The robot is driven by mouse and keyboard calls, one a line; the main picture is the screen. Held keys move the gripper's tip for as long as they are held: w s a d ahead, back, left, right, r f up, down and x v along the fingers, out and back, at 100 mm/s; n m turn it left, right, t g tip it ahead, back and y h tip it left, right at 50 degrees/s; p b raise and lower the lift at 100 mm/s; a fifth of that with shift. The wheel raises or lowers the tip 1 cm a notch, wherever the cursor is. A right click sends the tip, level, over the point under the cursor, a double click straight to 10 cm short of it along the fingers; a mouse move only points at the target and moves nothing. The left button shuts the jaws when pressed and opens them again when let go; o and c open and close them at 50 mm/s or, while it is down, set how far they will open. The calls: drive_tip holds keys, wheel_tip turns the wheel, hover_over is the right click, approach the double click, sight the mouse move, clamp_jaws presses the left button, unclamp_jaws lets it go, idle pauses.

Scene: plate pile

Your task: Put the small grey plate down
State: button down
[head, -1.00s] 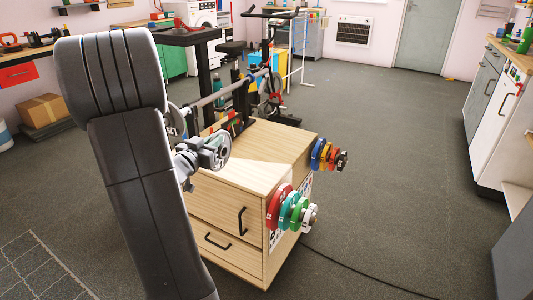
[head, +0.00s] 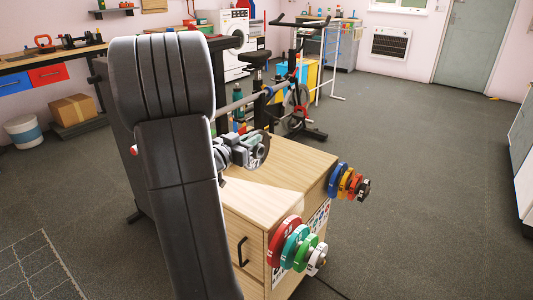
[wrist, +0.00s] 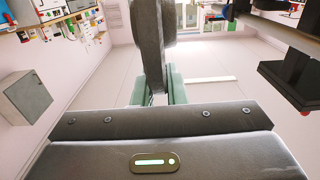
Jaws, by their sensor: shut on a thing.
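The small grey plate (head: 260,150) is in my gripper (head: 243,152), above the left part of the wooden cabinet top in the head view. In the wrist view the plate (wrist: 148,40) shows edge-on, as a dark grey upright disc between the pale green fingers of my gripper (wrist: 155,92). The fingers are shut on its lower part. The plate looks clear of the cabinet top, though its exact height is hard to tell. My arm hides part of the cabinet's left side.
The wooden cabinet (head: 275,190) carries red, teal, green and white plates (head: 286,240) on a front peg, and blue, yellow, orange and dark ones (head: 338,180) on another. Behind it stand a barbell (head: 240,102) and an exercise bike (head: 300,105). The cabinet top's right part is bare.

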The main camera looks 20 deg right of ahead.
sight(251, 164)
wheel_tip(251, 164, down, 8)
drive_tip(key=b, duration=0.3)
drive_tip(key=shift+f, duration=0.1)
idle(0.3)
drive_tip(key=c, duration=1.9)
unclamp_jaws()
drive_tip(key=shift+f, duration=0.2)
drive_tip(key=o, duration=0.4)
drive_tip(key=shift+o, duration=0.2)
drive_tip(key=shift+r, duration=0.15)
drive_tip(key=shift+s+a+r, duration=0.1)
drive_tip(key=shift+s+a, duration=0.05)
drive_tip(key=shift+a, duration=0.05)
drive_tip(key=p+v, duration=0.2)
drive_tip(key=v, duration=0.9)
drive_tip(key=shift+s+a, duration=0.25)
